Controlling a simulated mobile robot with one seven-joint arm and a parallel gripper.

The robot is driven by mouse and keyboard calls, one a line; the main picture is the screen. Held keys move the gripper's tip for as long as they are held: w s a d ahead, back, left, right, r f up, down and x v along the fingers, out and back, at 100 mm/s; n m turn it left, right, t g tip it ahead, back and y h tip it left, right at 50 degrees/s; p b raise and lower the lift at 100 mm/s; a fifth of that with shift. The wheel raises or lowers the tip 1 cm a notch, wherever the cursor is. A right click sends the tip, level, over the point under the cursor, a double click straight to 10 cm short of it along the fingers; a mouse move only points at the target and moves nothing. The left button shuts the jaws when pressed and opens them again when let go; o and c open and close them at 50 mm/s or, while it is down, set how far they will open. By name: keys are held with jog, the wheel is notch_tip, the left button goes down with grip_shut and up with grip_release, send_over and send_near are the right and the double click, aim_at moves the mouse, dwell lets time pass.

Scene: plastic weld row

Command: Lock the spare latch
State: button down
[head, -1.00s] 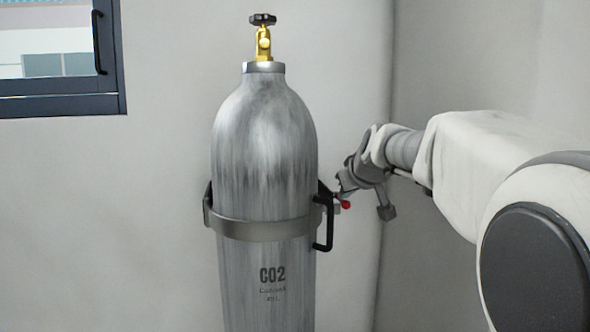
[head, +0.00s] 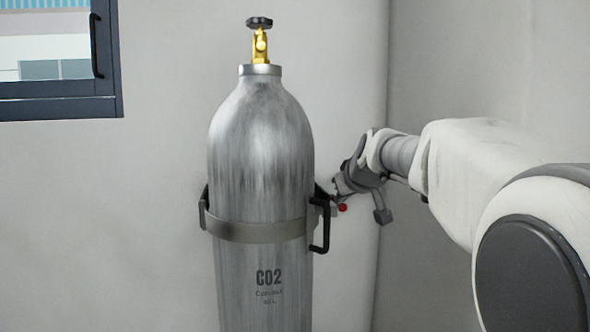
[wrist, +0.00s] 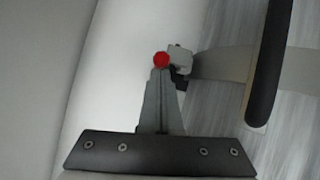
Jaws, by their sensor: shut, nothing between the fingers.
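The latch is a small grey block with a red knob at the right end of the metal strap (head: 255,231) around a CO2 cylinder (head: 262,160). The red knob (head: 342,207) shows just below my gripper (head: 338,190) in the head view. In the wrist view the red knob (wrist: 161,60) lies right at the tips of my gripper (wrist: 160,73), with the grey latch block (wrist: 180,58) just right of it. My gripper is shut and empty. I cannot tell whether the fingertips touch the knob. The fingers partly hide the latch.
A black handle (head: 326,226) stands out at the strap's right side, close to my gripper; this handle (wrist: 268,65) also shows in the wrist view. A wall (head: 150,190) is behind the cylinder, with a corner at the right. A window (head: 60,85) is at upper left.

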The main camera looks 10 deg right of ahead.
jog(key=p+v, duration=0.4)
jog(key=v, duration=0.7)
jog(key=shift+s+a, duration=0.3)
jog(key=shift+a, duration=0.05)
jog(key=shift+r, duration=0.15)
jog(key=s+a+f+m+g, duration=0.1)
jog(key=s+a+f+g, duration=0.25)
jog(key=s+f, duration=0.75)
jog(key=s+a+f+m+g, duration=0.1)
jog(key=s+a+f+g, duration=0.3)
jog(key=s+f, duration=0.75)
notch_tip(320, 180, up, 22)
jog(key=s+a+t+p, duration=0.1)
jog(key=s+p, duration=0.1)
jog(key=p, duration=1.7)
jog(key=shift+y, duration=0.4)
jog(key=shift+a+t, duration=0.15)
jog(key=shift+t, duration=0.1)
